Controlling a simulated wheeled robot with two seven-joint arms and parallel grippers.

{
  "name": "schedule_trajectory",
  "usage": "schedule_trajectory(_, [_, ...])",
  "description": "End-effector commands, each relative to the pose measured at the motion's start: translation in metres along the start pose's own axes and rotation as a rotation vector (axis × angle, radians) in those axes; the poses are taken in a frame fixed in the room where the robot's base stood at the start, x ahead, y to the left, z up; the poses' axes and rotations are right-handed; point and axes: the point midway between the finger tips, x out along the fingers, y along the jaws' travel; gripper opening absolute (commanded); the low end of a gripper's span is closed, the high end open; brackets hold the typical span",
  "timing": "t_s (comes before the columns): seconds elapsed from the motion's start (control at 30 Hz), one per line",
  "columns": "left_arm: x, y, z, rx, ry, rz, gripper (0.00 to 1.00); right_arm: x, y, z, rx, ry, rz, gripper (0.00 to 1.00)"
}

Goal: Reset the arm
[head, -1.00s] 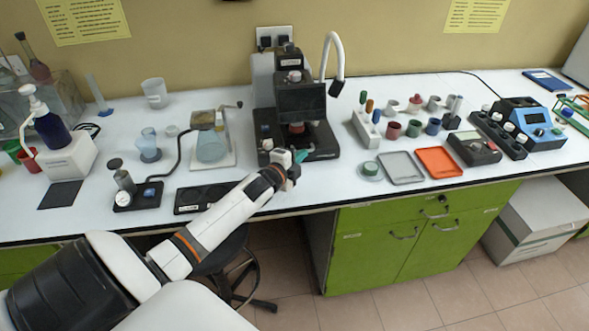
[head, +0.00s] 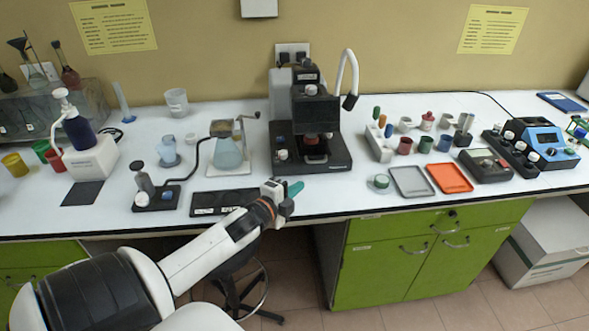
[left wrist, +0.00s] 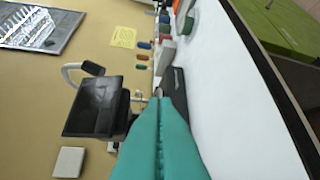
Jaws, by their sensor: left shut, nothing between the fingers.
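My left arm comes in from the lower left of the head view. Its left gripper (head: 295,189) is near the front edge of the bench, in front of the black microscope-like instrument (head: 308,130). The teal fingers are shut together with nothing between them. They also fill the lower middle of the left wrist view (left wrist: 160,120), pressed side by side. The gripper is apart from the instrument. My right gripper does not show in either view.
The white bench (head: 330,205) is bare just right of the gripper. A black flat plate (head: 215,203) lies left of it. A grey tray (head: 411,181) and an orange tray (head: 449,178) lie to the right. A flask (head: 228,153) stands behind the plate.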

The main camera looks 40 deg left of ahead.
Motion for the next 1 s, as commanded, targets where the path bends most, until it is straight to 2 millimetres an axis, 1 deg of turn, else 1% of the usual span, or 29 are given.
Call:
schedule_trajectory(0.1, [-0.005, 0.000, 0.000, 0.001, 0.000, 0.000, 0.00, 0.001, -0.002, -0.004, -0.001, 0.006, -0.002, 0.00])
schedule_trajectory(0.33, [-0.006, -0.002, 0.001, -0.009, 0.003, -0.007, 0.00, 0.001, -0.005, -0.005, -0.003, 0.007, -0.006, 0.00])
schedule_trajectory(0.4, [-0.010, -0.011, 0.007, -0.047, 0.015, -0.037, 0.00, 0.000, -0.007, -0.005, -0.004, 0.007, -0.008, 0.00])
schedule_trajectory(0.47, [-0.017, -0.026, 0.015, -0.112, 0.039, -0.088, 0.00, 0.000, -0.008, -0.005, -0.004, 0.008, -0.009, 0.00])
schedule_trajectory(0.57, [-0.039, -0.061, 0.037, -0.276, 0.110, -0.219, 0.00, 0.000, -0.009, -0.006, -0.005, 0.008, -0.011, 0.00])
schedule_trajectory(0.6, [-0.052, -0.077, 0.048, -0.356, 0.150, -0.283, 0.00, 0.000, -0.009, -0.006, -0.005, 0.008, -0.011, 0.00])
schedule_trajectory(0.67, [-0.074, -0.099, 0.066, -0.476, 0.216, -0.379, 0.00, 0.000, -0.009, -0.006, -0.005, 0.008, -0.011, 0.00])
schedule_trajectory(0.7, [-0.089, -0.111, 0.077, -0.550, 0.262, -0.438, 0.00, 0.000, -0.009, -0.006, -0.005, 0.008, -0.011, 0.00])
schedule_trajectory(0.73, [-0.100, -0.119, 0.085, -0.600, 0.297, -0.480, 0.00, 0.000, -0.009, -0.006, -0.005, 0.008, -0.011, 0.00])
schedule_trajectory(0.83, [-0.133, -0.137, 0.106, -0.733, 0.398, -0.590, 0.00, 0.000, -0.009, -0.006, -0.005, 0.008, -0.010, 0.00])
schedule_trajectory(0.9, [-0.153, -0.145, 0.118, -0.804, 0.461, -0.652, 0.00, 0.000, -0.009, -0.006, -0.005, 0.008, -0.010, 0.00])
schedule_trajectory(1.0, [-0.178, -0.152, 0.133, -0.887, 0.540, -0.723, 0.00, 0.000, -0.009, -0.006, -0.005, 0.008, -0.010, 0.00])
